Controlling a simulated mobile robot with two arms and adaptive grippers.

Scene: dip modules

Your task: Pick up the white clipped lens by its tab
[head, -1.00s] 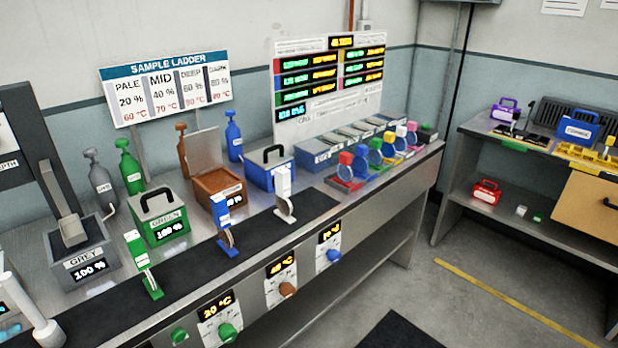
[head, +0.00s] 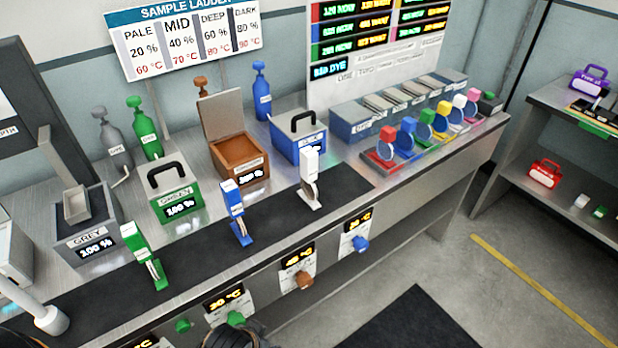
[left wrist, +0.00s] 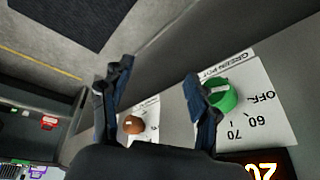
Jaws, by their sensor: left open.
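The white clipped lens (head: 310,178) stands upright on the black mat, right of the blue clip (head: 236,212) and the green clip (head: 143,255). Its white tab is at the top, with the lens and foot below. My left gripper is open and empty in the left wrist view (left wrist: 155,88), in front of the bench's front panel near a green knob (left wrist: 222,95) and a brown knob (left wrist: 132,125). A dark part at the bottom edge of the head view looks like my left arm; its fingers are hidden there. The white lens is not seen in the left wrist view.
The black mat (head: 275,222) runs along the bench front. Behind it stand a green pot (head: 176,204), a brown open box (head: 240,163) and a blue box (head: 299,144). Coloured lens holders (head: 388,150) stand to the right. A shelf unit (head: 560,205) is at far right.

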